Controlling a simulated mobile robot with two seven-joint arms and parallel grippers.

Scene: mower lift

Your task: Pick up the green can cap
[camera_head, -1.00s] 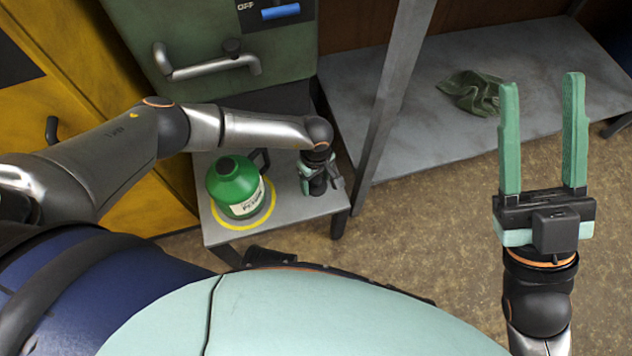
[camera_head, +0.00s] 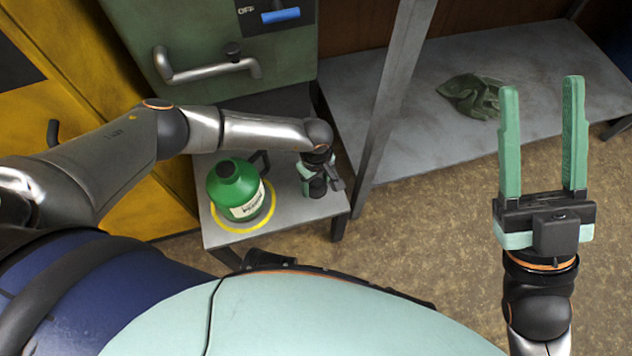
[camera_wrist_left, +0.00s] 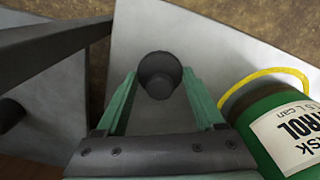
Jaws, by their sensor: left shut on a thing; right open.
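A green can (camera_head: 237,190) with a white label stands upright on a small grey table (camera_head: 290,208), inside a yellow ring. My left gripper (camera_head: 318,185) is low over the table, just right of the can. In the left wrist view its fingers (camera_wrist_left: 159,85) are shut on a dark, round, cap-like piece (camera_wrist_left: 160,72) held between the tips. I cannot tell whether this piece touches the table. The can (camera_wrist_left: 285,130) shows at the right of that view, apart from the fingers. My right gripper (camera_head: 543,130) is open and empty, raised over the floor.
A green cabinet (camera_head: 205,45) with a metal handle stands behind the table. A grey post (camera_head: 393,95) rises right of my left gripper. A grey shelf (camera_head: 545,75) with a dark green cloth (camera_head: 470,96) is at the back right. The brown floor is clear.

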